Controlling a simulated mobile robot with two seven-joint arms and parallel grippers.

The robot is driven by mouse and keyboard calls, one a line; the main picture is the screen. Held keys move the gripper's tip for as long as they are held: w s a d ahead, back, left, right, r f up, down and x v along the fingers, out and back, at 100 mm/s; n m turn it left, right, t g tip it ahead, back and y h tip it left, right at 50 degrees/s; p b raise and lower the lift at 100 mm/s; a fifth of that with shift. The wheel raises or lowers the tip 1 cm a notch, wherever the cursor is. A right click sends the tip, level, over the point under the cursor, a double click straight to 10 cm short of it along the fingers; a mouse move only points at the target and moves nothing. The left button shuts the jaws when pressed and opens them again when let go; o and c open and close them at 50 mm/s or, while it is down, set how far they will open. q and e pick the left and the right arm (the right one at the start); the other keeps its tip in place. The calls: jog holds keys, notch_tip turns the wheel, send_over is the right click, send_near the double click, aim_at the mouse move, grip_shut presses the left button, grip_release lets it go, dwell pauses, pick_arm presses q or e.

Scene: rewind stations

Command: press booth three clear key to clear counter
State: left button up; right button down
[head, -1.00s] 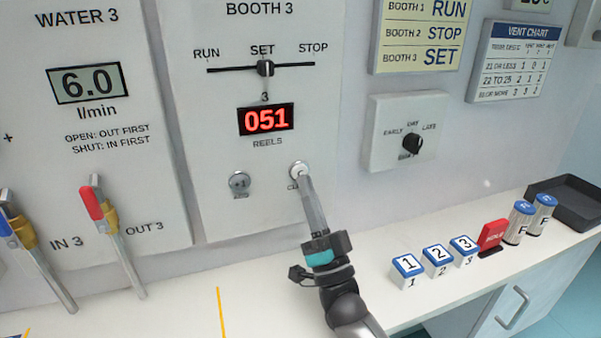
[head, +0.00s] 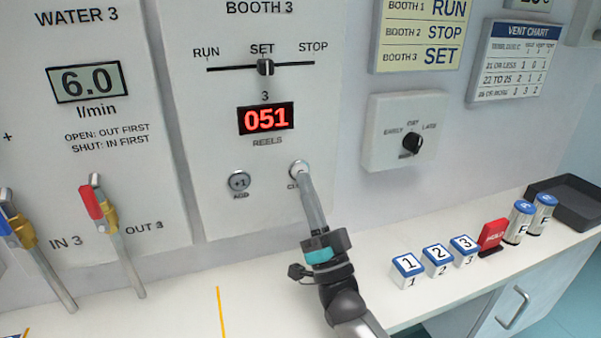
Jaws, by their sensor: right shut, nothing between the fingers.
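The Booth 3 panel (head: 215,120) stands upright in the middle of the head view. Its red counter (head: 266,118) reads 051 above the word REELS. The clear key (head: 299,167) is a round metal button at the panel's lower right, its label partly hidden by my gripper. The slider (head: 265,67) stands at SET. My left gripper is not in view.
The Water 3 panel (head: 100,130) with its red-handled lever (head: 91,203) is at left. A dial box (head: 405,130) is on the wall at right. Numbered blocks (head: 437,259), a red tag (head: 493,238), canisters (head: 520,222) and a dark tray (head: 570,203) stand on the counter at right.

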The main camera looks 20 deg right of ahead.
jog(key=shift+w, duration=0.25)
jog(key=shift+w+d+f+b, duration=0.15)
jog(key=shift+w+b, duration=0.3)
dwell(0.9)
jog(key=shift+s, duration=0.15)
jog(key=shift+s+a+p, duration=0.3)
jog(key=shift+s+p, duration=0.25)
jog(key=shift+s, duration=0.05)
jog(key=s+p, duration=0.2)
jog(key=s, duration=0.3)
jog(key=shift+p, duration=0.35)
